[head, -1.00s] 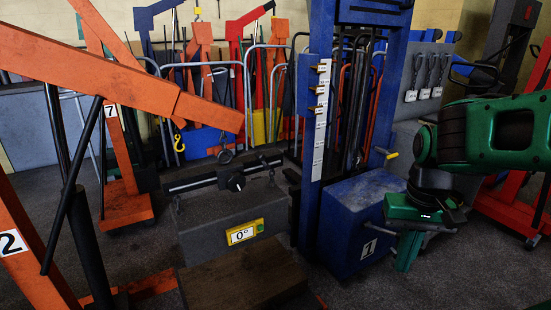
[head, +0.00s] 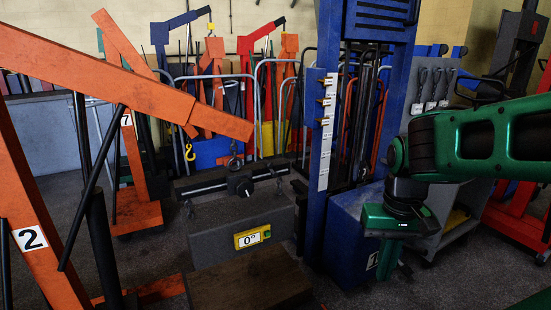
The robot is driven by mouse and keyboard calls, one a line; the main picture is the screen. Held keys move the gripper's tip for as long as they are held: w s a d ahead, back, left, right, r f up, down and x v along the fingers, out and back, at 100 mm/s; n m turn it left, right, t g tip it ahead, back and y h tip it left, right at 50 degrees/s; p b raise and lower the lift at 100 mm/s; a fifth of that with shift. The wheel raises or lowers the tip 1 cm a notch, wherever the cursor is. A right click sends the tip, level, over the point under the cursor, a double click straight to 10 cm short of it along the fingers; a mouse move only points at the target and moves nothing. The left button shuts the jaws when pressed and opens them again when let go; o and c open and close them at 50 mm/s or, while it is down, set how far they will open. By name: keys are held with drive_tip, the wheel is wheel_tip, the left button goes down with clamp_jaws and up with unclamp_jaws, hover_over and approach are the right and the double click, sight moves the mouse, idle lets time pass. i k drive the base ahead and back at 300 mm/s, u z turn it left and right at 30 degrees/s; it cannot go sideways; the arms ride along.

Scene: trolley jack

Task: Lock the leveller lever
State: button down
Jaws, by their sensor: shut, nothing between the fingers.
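The load leveller (head: 212,187) is a black bar with a round black knob (head: 241,187) at its middle. It hangs below the hook of the orange crane (head: 130,80), over a grey block (head: 225,222). A yellow plate on the block (head: 252,237) reads 0° and has a green dot at its right. I cannot tell which small part on the bar is the lever, or its position. My gripper (head: 388,266) is shut and empty, pointing down in front of the blue box, well to the right of the leveller and apart from it.
A blue mast (head: 330,140) with a white label strip stands between the leveller and my arm. The blue box (head: 345,235) at its foot is partly hidden by my gripper. A brown wooden block (head: 250,283) lies in front of the grey block. Red equipment (head: 520,222) stands at right.

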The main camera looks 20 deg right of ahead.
sight(270, 164)
drive_tip(key=i, duration=1)
